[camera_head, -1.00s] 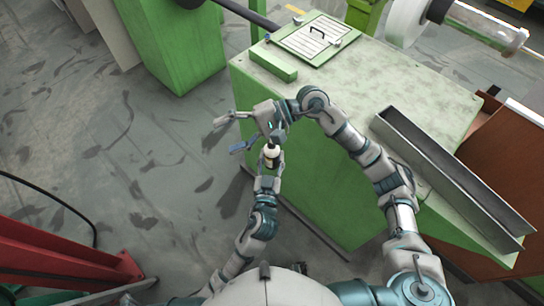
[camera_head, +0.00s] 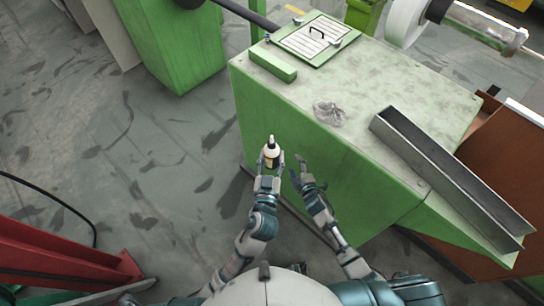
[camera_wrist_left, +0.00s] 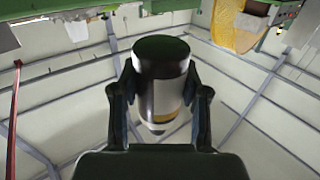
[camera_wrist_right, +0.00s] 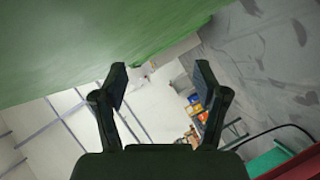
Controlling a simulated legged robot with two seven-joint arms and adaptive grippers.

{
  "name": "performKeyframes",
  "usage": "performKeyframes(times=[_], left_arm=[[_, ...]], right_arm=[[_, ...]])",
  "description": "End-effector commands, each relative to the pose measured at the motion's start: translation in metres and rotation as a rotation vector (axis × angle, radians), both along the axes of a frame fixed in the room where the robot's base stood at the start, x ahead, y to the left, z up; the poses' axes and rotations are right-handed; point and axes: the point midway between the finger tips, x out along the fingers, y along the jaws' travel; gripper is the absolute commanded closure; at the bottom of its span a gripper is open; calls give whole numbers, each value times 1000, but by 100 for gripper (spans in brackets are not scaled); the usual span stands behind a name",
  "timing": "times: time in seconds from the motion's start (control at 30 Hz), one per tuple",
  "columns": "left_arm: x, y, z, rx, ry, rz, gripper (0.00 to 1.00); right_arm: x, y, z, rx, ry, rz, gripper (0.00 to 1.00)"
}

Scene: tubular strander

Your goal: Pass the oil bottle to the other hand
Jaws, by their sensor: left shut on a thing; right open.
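The oil bottle (camera_head: 271,154) is small, with a cream body, a dark lower part and a dark tip, and stands about upright in the head view. My left gripper (camera_head: 270,164) is shut on it, in front of the green machine. In the left wrist view the bottle (camera_wrist_left: 160,80) shows its dark base between the two fingers (camera_wrist_left: 160,95). My right gripper (camera_head: 302,168) is open and empty, just right of the bottle and apart from it. In the right wrist view its fingers (camera_wrist_right: 162,82) are spread with nothing between them.
The green machine table (camera_head: 300,120) is close ahead and to the right. On it lie a crumpled clear piece (camera_head: 329,113), a long metal trough (camera_head: 450,175) and a green block (camera_head: 273,66). A red frame (camera_head: 60,250) stands at lower left.

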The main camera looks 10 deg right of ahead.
Motion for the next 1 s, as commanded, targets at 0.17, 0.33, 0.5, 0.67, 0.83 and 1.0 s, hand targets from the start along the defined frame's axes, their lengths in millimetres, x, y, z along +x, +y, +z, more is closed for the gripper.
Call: performKeyframes(times=[0.17,0.33,0.5,0.67,0.83,1.0], left_arm=[[0,0,0,0,-1,0,96],[1,0,0,0,-1,0,96],[1,0,0,0,0,0,96],[1,0,0,0,0,0,96],[1,0,0,0,0,0,96],[1,0,0,0,0,0,96]], right_arm=[[-60,-25,-89,153,278,-165,28],[-131,-43,-161,283,525,-338,28],[-213,-56,-220,391,754,-523,28],[-293,-62,-260,473,946,-698,28],[-359,-65,-283,524,1089,-843,28],[-390,-65,-291,548,1155,-915,28]])
